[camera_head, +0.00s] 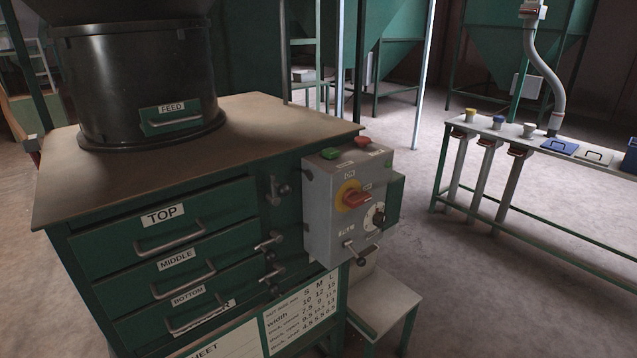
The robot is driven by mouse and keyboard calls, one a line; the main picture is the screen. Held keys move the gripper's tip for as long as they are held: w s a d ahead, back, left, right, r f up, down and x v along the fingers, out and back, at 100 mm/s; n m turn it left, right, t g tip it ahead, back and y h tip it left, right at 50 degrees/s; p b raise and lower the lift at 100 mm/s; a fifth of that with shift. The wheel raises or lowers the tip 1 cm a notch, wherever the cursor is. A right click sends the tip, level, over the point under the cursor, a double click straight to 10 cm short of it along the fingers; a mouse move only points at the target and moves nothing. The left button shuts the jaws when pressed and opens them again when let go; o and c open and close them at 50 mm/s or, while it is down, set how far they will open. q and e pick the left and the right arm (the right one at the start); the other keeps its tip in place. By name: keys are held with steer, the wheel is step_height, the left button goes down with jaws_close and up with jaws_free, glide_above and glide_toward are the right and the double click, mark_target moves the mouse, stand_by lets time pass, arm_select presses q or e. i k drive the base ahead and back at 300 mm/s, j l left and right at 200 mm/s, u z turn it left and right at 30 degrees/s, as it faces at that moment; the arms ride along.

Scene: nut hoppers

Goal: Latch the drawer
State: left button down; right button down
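A green cabinet holds three stacked drawers: the top drawer (200,235), the middle drawer (222,259) and the bottom drawer (237,280), each with a label and a bar handle. They look shut, though small gaps are hard to judge. Metal latches sit on the frame to their right. The upper latch (277,189) stands beside the top drawer with its handle roughly upright. The middle latch (269,242) and lower latch (271,279) have handles reaching sideways across the frame. Neither of my grippers is in view.
A grey control box (325,221) with buttons and a red switch juts out right of the latches. A black feed drum (138,75) stands on the cabinet top. A low step (385,303) stands at right. A bench (600,172) is farther right, with open floor between.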

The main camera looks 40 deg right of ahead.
mark_target(284, 189)
steer(key=l+z, duration=0.1)
steer(key=z, duration=0.85)
